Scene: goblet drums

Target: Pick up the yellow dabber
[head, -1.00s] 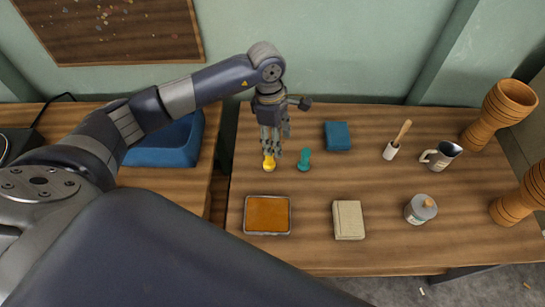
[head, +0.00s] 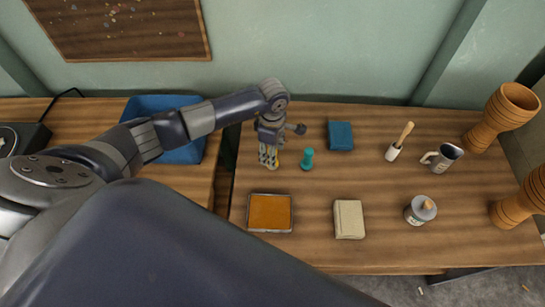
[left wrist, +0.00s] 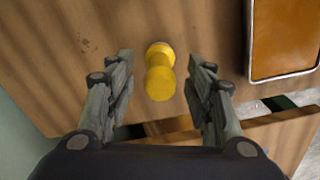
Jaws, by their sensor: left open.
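The yellow dabber (left wrist: 160,72) stands on the wooden table and shows in the left wrist view. It lies between the two fingers of my left gripper (head: 268,158), with a gap on each side. The left gripper is open and points down at the table. In the head view the gripper hides most or all of the dabber. A teal dabber (head: 307,160) stands just right of the gripper. My right gripper is not in view.
An orange pad in a metal tray (head: 270,213) lies in front of the gripper. A blue block (head: 340,136), a beige block (head: 348,219), a jar (head: 420,210), a brush (head: 398,142), a metal jug (head: 442,157) and wooden goblet drums (head: 499,117) stand farther right.

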